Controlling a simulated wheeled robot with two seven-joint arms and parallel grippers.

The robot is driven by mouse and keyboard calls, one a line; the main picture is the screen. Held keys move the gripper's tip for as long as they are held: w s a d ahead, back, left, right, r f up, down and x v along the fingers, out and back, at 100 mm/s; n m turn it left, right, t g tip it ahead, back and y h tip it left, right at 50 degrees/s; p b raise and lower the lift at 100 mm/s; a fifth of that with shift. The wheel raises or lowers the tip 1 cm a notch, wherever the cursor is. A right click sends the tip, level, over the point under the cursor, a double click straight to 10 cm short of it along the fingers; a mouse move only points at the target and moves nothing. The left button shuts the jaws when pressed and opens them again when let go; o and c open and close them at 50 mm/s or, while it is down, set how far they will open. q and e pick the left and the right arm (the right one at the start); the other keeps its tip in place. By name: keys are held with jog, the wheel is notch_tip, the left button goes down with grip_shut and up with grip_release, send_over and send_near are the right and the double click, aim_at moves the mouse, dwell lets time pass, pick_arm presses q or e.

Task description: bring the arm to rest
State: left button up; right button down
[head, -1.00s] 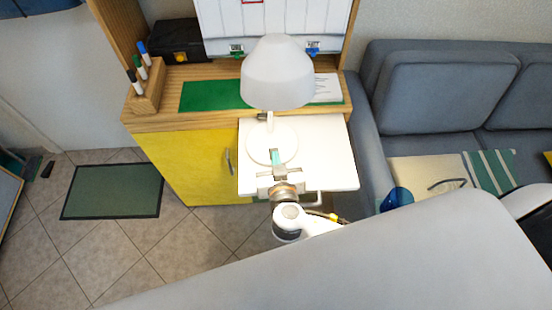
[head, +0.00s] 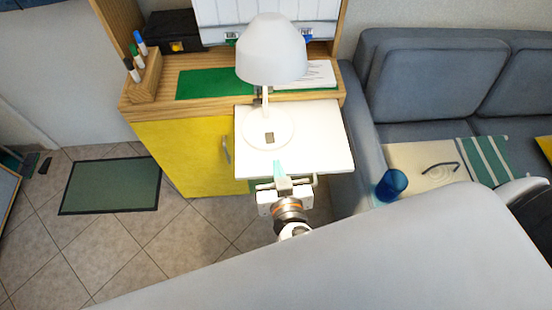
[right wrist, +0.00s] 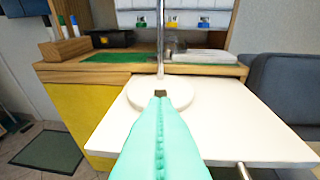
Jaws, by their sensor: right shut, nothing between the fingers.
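My right gripper (head: 279,168) is in the lower middle of the head view, just in front of the white pull-out board's near edge. Its green fingers (right wrist: 160,125) are closed together with nothing between them and point toward the lamp's round base. The white lamp (head: 271,52) stands upright on the white board (head: 325,150), its base (right wrist: 180,94) apart from my fingertips in the head view. A small dark square shows on the base. My left gripper is not in view.
A wooden cabinet with a yellow door (head: 180,155) carries the board. A pen holder (head: 146,78) and black box (head: 174,32) stand on its top. A grey sofa (head: 440,90) is at right, with a blue cup (head: 391,184) near it.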

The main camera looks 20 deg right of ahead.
dwell(0.6)
jog(key=d, duration=0.1)
jog(key=d+g, duration=0.1)
jog(key=d+f+g+h, duration=0.1)
jog(key=shift+s+d+f, duration=0.1)
jog(key=shift+s+d, duration=0.15)
jog(key=shift+s, duration=0.15)
jog(key=s+d+f+n+g+y, duration=0.2)
jog(key=s+d+n+g+y, duration=0.25)
jog(key=s+g, duration=0.55)
notch_tip(320, 180, down, 27)
jog(key=s, duration=0.2)
jog(key=s+d+f+g, duration=0.1)
jog(key=s+d+f, duration=0.2)
jog(key=s+f, duration=1.2)
jog(key=shift+s+f+h, duration=0.3)
jog(key=shift+s+h, duration=0.05)
jog(key=shift+s, duration=0.25)
